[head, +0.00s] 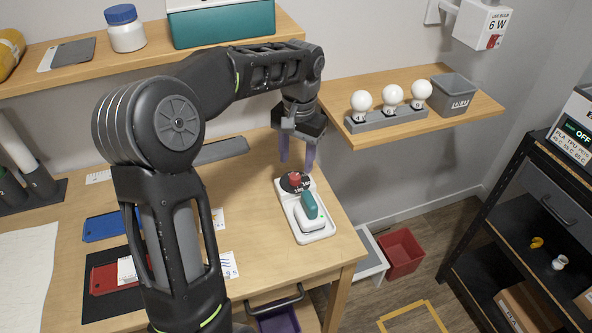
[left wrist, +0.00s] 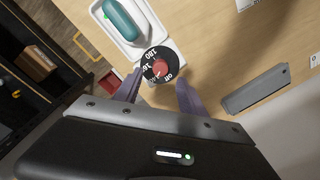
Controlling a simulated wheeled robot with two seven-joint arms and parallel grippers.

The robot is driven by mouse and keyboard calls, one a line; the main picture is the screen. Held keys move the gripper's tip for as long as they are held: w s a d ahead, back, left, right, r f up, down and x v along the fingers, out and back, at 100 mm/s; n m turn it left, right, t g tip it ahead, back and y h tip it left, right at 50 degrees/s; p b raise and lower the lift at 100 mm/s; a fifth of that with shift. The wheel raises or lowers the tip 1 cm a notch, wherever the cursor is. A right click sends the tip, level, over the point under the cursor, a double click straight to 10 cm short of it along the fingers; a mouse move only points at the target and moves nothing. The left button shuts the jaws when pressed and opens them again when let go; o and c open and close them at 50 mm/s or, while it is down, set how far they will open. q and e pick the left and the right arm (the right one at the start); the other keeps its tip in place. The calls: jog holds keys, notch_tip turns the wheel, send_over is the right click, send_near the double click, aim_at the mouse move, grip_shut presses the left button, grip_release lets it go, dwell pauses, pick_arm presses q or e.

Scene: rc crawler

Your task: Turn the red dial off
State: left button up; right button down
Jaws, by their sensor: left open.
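The red dial (head: 295,178) is a small red knob on a black round face at the far end of a white device on the table. In the left wrist view the red dial (left wrist: 161,69) sits on a black face with white numbers and the word "off". My left gripper (head: 297,165) points down just above the dial, its two purple fingers apart. In the left wrist view the fingers of the left gripper (left wrist: 158,92) lie either side of the dial's near edge, with nothing between them. I cannot tell whether they touch it. My right gripper is not in view.
A teal-topped item (head: 309,206) rests on the white device's tray (head: 321,235). A grey bar (head: 221,150) lies behind on the table. A shelf with several bulbs (head: 391,96) and a grey bin (head: 453,93) is at the back right. Red and blue cards lie left.

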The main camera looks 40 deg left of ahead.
aim_at(296, 176)
pick_arm(q)
notch_tip(296, 176, down, 5)
jog(key=shift+a+r, duration=0.1)
dwell(0.3)
grip_shut()
dwell(0.4)
